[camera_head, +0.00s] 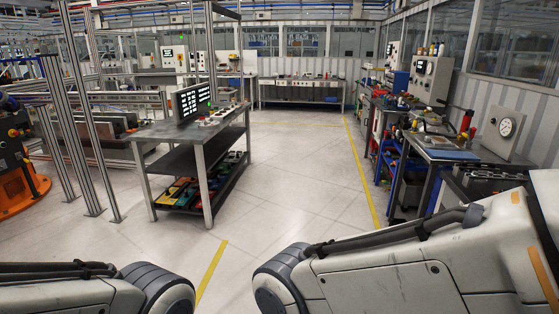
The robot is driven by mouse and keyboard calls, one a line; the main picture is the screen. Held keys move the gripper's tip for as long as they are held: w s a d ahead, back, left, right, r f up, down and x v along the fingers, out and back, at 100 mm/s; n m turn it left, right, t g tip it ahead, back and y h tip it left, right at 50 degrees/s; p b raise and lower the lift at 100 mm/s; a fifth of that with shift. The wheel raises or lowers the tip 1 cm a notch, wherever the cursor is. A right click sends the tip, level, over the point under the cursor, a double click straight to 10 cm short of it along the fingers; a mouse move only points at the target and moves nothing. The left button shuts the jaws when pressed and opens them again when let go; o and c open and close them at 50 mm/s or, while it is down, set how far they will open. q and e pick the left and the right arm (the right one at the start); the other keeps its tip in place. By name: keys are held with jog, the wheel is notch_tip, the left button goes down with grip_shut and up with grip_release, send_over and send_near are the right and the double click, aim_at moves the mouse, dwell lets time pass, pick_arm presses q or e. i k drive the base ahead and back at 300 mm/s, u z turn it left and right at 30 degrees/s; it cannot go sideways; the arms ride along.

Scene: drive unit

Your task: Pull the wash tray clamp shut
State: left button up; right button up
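No wash tray clamp can be made out for sure at this distance. A workbench on the right (437,160) carries a flat blue surface, small metal parts and an upright red item (466,121), which may be a handle; it is too small to tell. Part of my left arm shows at the bottom left and my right arm crosses the bottom right. Neither gripper is in view, so their fingers cannot be seen.
A metal table (168,131) with a monitor (190,101) and a loaded lower shelf stands left of centre. Aluminium posts and an orange machine base (20,195) are at the left. A back bench (300,83) stands far off. Clear floor (290,170) with yellow lines runs between.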

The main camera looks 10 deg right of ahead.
aim_at(473, 130)
jog(key=z, duration=0.25)
jog(key=i, duration=2)
jog(key=z, duration=1.15)
jog(key=i, duration=1.8)
jog(key=z, duration=0.25)
jog(key=k, duration=1.25)
jog(key=u, duration=1.05)
jog(key=i, duration=3.05)
jog(key=z, duration=1.3)
jog(key=i, duration=0.9)
jog(key=z, duration=0.95)
